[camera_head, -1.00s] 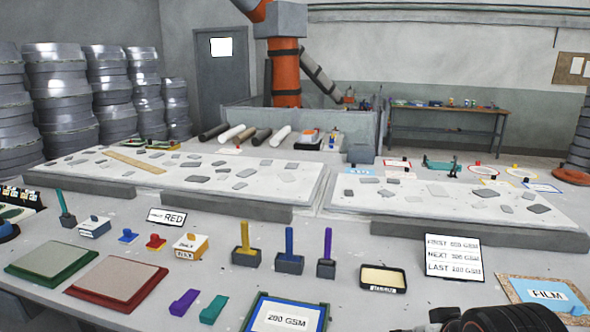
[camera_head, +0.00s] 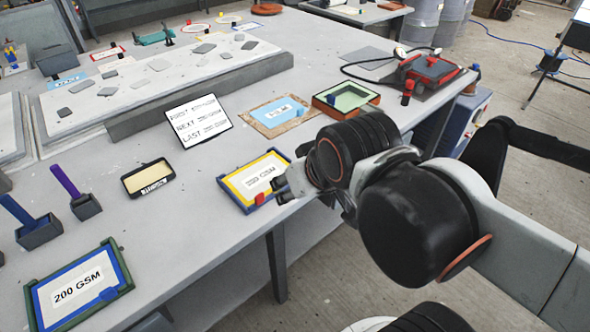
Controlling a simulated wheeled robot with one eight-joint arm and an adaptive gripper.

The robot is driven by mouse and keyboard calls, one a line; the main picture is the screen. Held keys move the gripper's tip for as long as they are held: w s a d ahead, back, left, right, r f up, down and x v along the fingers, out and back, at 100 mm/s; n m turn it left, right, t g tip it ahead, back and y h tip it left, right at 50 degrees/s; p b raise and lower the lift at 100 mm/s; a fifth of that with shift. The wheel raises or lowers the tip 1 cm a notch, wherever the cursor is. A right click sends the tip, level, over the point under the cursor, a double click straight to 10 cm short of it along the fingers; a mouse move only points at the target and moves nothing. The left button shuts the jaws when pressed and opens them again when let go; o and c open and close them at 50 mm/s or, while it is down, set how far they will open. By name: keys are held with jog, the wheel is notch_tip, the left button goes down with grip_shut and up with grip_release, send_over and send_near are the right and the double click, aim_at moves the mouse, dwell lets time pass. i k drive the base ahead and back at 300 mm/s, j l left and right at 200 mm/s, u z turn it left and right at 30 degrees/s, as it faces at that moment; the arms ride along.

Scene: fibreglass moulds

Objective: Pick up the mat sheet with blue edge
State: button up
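The mat sheet with blue edge (camera_head: 80,283) lies flat at the lower left of the head view. It is white, reads "200 GSM", has a blue tab at its lower right, and sits in a green tray (camera_head: 127,285). A second sheet with a yellow edge (camera_head: 254,178) and a red tab lies in a blue tray at the table's front edge. My gripper (camera_head: 281,188) is beside the yellow-edged sheet, well right of the blue-edged one. I see it from behind, so its finger gap is unclear. I see nothing held.
A sign (camera_head: 197,120) reads FIRST, NEXT, LAST. A black-rimmed tray (camera_head: 147,178), a blue film sheet on a board (camera_head: 279,112) and a green-and-red tray (camera_head: 346,98) stand nearby. Upright tools in grey holders (camera_head: 38,232) are at left. Bare table lies between the two mat sheets.

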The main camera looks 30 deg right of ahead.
aim_at(61, 297)
jog(key=u, duration=1.55)
jog(key=i+l+z, duration=0.2)
jog(key=l, duration=0.2)
jog(key=i+l+z, duration=0.15)
jog(key=l, duration=0.2)
jog(key=i+l+z, duration=0.2)
jog(key=l, duration=0.2)
jog(key=k+l, duration=0.1)
jog(key=j, duration=0.1)
